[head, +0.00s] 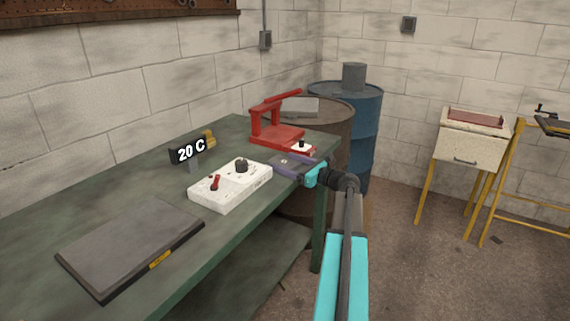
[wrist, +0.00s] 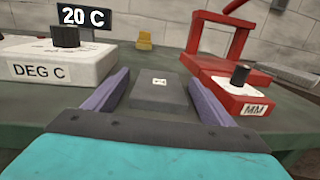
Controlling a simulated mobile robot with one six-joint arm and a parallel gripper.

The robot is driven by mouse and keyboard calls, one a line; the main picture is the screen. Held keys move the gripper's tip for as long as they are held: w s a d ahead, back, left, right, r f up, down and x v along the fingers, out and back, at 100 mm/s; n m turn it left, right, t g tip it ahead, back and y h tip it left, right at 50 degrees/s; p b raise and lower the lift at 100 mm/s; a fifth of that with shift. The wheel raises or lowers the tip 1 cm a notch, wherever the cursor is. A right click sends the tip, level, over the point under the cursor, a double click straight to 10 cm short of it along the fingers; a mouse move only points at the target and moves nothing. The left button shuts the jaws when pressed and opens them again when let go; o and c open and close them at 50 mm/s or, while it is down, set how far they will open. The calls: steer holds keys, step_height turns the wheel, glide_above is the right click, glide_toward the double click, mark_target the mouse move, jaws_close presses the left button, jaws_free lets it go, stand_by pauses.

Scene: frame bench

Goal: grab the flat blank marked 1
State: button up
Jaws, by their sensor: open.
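A dark grey flat blank with a small white label lies on the green bench (head: 110,205). In the wrist view the blank (wrist: 158,95) is between the two purple fingers of my gripper (wrist: 160,84), with a gap on each side. The mark on its label is too small to read surely. In the head view my gripper (head: 297,166) is low over the bench's right edge, and the blank (head: 284,161) shows partly at its fingers. My gripper is open and holds nothing.
A white control box (head: 230,186) with knobs stands left of my gripper, with a 20 C display (head: 187,151) behind it. A red press-like tool (head: 277,134) with an MM label (wrist: 254,109) stands close on the right. A dark plate (head: 130,245) lies at the near left.

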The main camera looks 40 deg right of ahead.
mark_target(288, 163)
stand_by(0.3)
steer(key=c, duration=1.3)
steer(key=shift+o, duration=0.2)
steer(key=shift+r, duration=0.15)
steer(key=shift+r, duration=0.5)
step_height(288, 163, up, 3)
steer(key=shift+s+f, duration=0.1)
steer(key=shift+f, duration=0.1)
steer(key=s+a+r, duration=0.1)
steer(key=s+a, duration=0.1)
steer(key=s, duration=1.3)
steer(key=shift+s+a, duration=0.3)
steer(key=shift+a, duration=0.05)
steer(key=shift+r, duration=0.1)
